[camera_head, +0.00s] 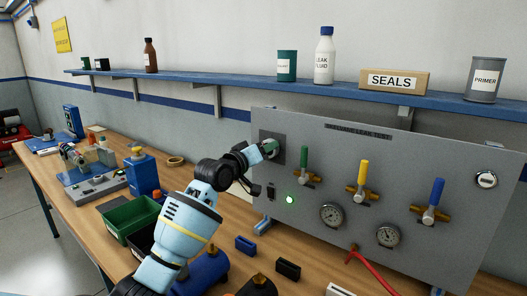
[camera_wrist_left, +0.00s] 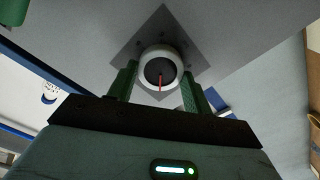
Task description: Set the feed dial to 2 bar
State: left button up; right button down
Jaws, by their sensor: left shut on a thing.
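The feed dial (camera_wrist_left: 160,68) is a round knob with a white rim, a dark face and a red pointer line, set on a dark square plate (camera_wrist_left: 152,26) on the grey panel. In the left wrist view the pointer runs toward the bottom of the picture. The scale marks are too small to read. My left gripper (camera_wrist_left: 160,85) has its green fingers shut on the dial, one on each side. In the head view my left gripper (camera_head: 269,149) is at the panel's upper left and hides most of the dial. My right gripper is not in view.
The grey panel (camera_head: 400,160) also carries green (camera_head: 304,160), yellow (camera_head: 362,175) and blue (camera_head: 434,195) valve handles, two gauges and a lit green lamp (camera_head: 290,199). A shelf (camera_head: 220,88) runs above. A green bin (camera_head: 128,220) and a blue cylinder (camera_head: 205,275) stand on the bench.

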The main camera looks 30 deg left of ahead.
pick_arm(q)
jog(key=o, duration=1)
jog(key=shift+s, duration=0.1)
jog(key=s, duration=0.7)
jog(key=shift+s+a, duration=0.35)
